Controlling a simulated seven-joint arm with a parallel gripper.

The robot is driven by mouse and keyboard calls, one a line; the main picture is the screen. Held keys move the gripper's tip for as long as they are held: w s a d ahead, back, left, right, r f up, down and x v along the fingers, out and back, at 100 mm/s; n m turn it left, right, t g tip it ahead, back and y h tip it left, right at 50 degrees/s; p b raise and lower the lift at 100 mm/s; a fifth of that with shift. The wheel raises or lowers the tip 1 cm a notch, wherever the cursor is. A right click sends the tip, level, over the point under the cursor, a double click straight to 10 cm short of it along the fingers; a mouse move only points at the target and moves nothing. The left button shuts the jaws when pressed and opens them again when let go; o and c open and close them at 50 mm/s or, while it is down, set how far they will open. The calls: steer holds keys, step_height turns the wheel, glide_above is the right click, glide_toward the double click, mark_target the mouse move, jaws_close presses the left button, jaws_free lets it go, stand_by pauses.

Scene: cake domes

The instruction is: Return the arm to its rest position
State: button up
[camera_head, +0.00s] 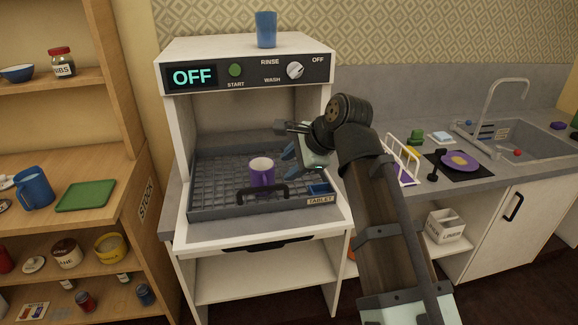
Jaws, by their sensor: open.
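My gripper (291,142) is open at the end of my arm, which reaches up from the bottom right. It is at the right side of the dishwasher opening, above the rack's right part. It looks empty and apart from the purple mug. The purple mug (261,178) stands upright in the grey rack (215,211), left of and below my gripper. The white dishwasher (184,165) is open at the front, and its display reads OFF. My arm hides part of the counter behind it.
A blue cup (266,30) stands on top of the dishwasher. A blue tablet slot (319,189) is at the rack's front right. Right of my arm are a dish rack (405,160), a purple plate (461,161) and the sink (520,143). Wooden shelves (125,165) stand left.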

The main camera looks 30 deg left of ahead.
stand_by(0.4)
